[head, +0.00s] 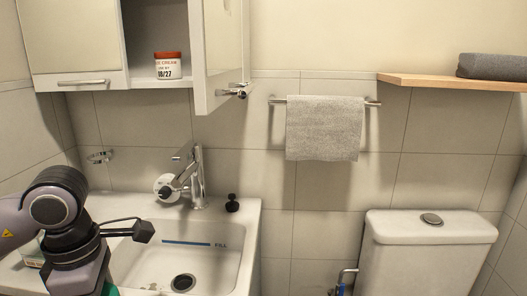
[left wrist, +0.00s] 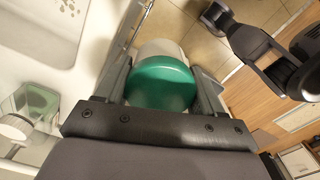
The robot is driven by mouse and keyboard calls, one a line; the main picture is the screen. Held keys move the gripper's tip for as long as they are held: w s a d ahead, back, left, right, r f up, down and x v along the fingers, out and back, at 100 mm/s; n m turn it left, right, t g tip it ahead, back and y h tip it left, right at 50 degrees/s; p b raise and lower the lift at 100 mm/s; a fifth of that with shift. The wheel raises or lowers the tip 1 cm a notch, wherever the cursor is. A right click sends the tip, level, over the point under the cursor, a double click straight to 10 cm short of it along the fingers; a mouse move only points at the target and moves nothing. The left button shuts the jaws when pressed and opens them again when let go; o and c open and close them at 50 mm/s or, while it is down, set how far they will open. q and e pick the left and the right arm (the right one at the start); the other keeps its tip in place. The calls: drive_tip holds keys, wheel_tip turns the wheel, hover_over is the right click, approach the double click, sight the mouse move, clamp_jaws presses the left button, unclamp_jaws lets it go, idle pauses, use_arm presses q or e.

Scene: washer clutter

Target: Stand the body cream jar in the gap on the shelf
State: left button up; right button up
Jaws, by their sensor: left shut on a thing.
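My left gripper (left wrist: 162,82) is shut on a jar with a green lid (left wrist: 160,84) and a pale body, seen from above in the left wrist view. Its label is hidden, so I cannot read what it is. In the head view only a green sliver of it (head: 112,291) shows below my left arm, at the bottom edge. The open wall cabinet's shelf (head: 143,83) holds a white jar with an orange-red lid (head: 168,65), its label partly readable as cream. Bare shelf shows left of that jar.
The cabinet door (head: 219,55) stands open right of the shelf. Below are the tap (head: 197,178), a black stopper-like item (head: 232,203) and the sink (head: 205,262). A pale container (head: 32,254) stands behind my left arm. A towel (head: 324,128) hangs at the right.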

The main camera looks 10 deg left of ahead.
use_arm(q)
drive_tip(key=shift+s+d+r+m+p, duration=0.2)
drive_tip(key=shift+d+r+m+p, duration=0.25)
drive_tip(key=shift+d+m+p, duration=0.25)
drive_tip(key=w+m, duration=0.1)
drive_tip(key=m+p, duration=0.1)
drive_tip(key=m, duration=0.1)
drive_tip(key=shift+w+d, duration=0.3)
drive_tip(key=shift+w, duration=0.05)
drive_tip(key=w+d+r+m+p, duration=0.1)
drive_tip(key=w+d+m+p, duration=0.1)
drive_tip(key=m, duration=0.7)
drive_tip(key=w+d+m+p, duration=0.3)
drive_tip(key=d+m+p, duration=0.2)
drive_tip(key=m, duration=0.5)
drive_tip(key=shift+w+r, duration=0.3)
drive_tip(key=shift+r, duration=0.05)
use_arm(e)
wheel_tip(320, 180, up, 8)
drive_tip(key=s+d, duration=0.1)
drive_tip(key=shift+s+d+f, duration=0.15)
drive_tip(key=shift+d+f, duration=0.05)
drive_tip(key=shift+d, duration=0.1)
